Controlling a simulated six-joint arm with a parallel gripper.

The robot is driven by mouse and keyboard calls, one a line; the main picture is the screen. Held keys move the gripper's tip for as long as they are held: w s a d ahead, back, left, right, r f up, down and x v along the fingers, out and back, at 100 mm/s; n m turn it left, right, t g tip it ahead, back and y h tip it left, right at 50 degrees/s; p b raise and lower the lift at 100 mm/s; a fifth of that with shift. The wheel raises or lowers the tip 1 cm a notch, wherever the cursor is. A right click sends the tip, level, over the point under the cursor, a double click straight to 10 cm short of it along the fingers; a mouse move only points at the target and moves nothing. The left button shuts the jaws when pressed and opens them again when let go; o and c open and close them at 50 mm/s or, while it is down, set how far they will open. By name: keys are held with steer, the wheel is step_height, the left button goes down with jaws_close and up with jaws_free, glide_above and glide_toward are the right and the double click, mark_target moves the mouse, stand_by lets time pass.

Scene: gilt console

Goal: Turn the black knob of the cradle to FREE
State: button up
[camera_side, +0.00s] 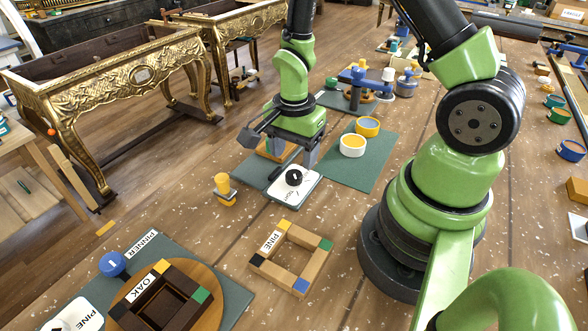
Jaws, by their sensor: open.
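The black knob (293,176) sits on a white label plate (299,190) on the near side of the wooden cradle (272,150). The plate's lettering is too small to read surely, and I cannot tell where the knob points. My gripper (292,158) points down over the cradle, just behind the knob in the picture. Its jaws are open with nothing seen between them. One finger shows on the right; the other is partly lost against the cradle, most of which my gripper hides.
A yellow-topped clamp-like piece (224,190) stands to the left. A PINE frame (291,257) lies nearer. An OAK frame (161,300) sits on a round turntable on the PINNER mat (228,280). White (352,145) and yellow (368,126) rings stand right of my gripper.

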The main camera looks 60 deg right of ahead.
mark_target(294, 174)
steer(key=shift+f, duration=2.5)
steer(key=c, duration=0.9)
